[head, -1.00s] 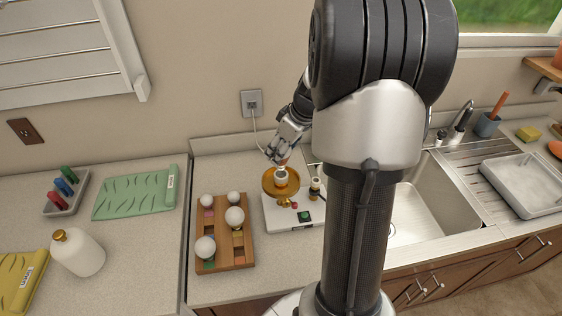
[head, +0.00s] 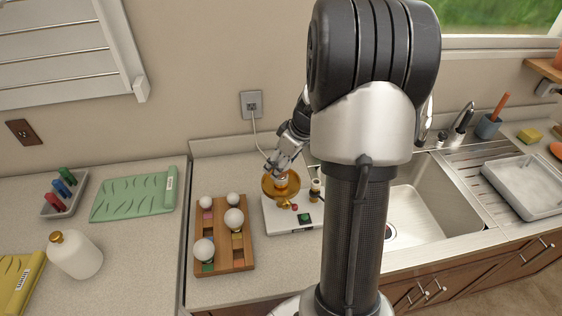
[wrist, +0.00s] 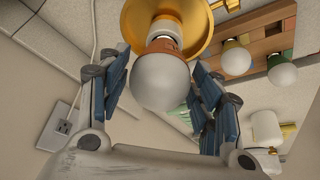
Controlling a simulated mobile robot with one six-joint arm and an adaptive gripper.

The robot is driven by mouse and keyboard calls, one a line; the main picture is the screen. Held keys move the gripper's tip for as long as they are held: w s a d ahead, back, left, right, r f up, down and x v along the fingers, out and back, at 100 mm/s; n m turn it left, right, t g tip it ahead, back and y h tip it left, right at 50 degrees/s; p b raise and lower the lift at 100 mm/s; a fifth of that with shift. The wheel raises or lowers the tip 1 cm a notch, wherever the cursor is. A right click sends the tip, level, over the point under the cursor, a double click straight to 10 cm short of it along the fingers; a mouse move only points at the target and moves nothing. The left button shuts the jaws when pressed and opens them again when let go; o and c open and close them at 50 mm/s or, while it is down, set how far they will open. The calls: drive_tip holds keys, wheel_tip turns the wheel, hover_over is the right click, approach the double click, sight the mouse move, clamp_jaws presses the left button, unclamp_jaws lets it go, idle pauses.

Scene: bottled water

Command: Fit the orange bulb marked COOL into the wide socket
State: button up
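The orange-collared bulb (wrist: 161,82) is between my gripper's blue fingers (wrist: 160,62) in the wrist view, its white globe toward the palm. My gripper (head: 283,169) is directly above the dish in the head view. The dish stands on a white base (head: 275,222), beside a narrower dark-and-brass socket (head: 316,190). The word COOL is not legible.
A wooden rack (head: 217,228) with several white bulbs on coloured collars stands left of the base. A green button (head: 305,218) is on the base front. A wall outlet (head: 251,104) with a cord is behind. The sink (head: 425,205) lies to the right.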

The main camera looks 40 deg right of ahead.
drive_tip(key=shift+o, duration=0.3)
drive_tip(key=shift+r, duration=0.1)
drive_tip(key=shift+r+p, duration=0.25)
drive_tip(key=shift+p, duration=0.1)
drive_tip(key=p+v, duration=0.1)
drive_tip(key=v, duration=1)
drive_tip(key=shift+s+r, duration=0.25)
drive_tip(key=shift+s, duration=0.05)
drive_tip(key=shift+d, duration=0.1)
